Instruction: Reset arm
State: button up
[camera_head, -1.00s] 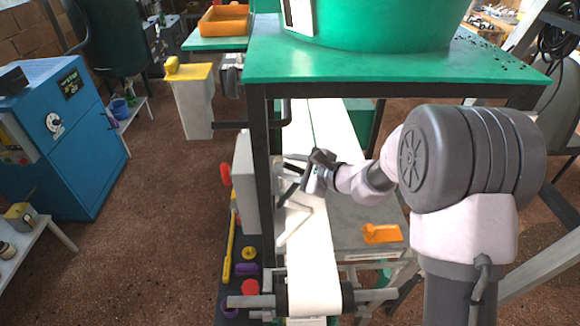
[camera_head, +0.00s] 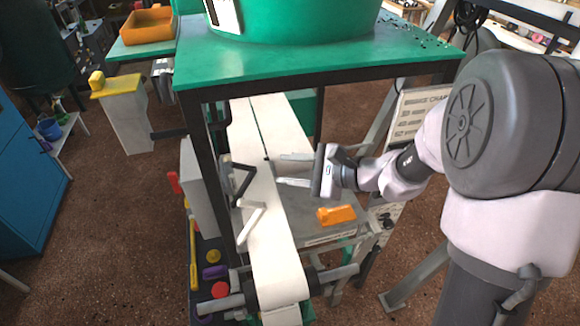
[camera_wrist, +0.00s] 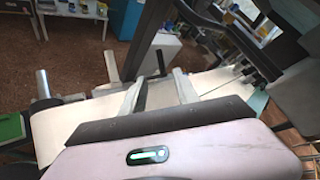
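My gripper (camera_head: 281,169) is at the end of my arm, over the right side of the white conveyor belt (camera_head: 272,240) and the grey side table (camera_head: 312,203). Its two pale fingers are apart with nothing between them. In the wrist view the fingers of my gripper (camera_wrist: 158,76) also stand apart and empty above the white belt (camera_wrist: 72,123). My arm is bent and comes in from the right of the head view.
A green-topped stand (camera_head: 300,62) with dark legs spans the belt. An orange tool (camera_head: 336,214) lies on the side table. A grey box (camera_head: 203,195) and a dark panel with coloured buttons (camera_head: 215,272) flank the belt's left side. Brown floor lies open at left.

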dwell(0.4)
jog(key=s+a+n+g+h+b, duration=0.25)
jog(key=s+n+b, duration=0.3)
jog(key=s, duration=0.55)
jog(key=s+d+f+n+h+b, duration=0.1)
jog(key=s+d+n+h+b, duration=0.1)
jog(key=s, duration=0.5)
jog(key=s+d+f+n+h+b, duration=0.2)
jog(key=s+d+n+h, duration=0.2)
jog(key=s+d, duration=0.2)
jog(key=shift+s+d+f+t+h+b, duration=0.3)
jog(key=shift+s+d+t+h+b, duration=0.1)
jog(key=shift+d+t, duration=0.1)
jog(key=shift+d+n, duration=0.1)
jog(key=shift+n, duration=0.15)
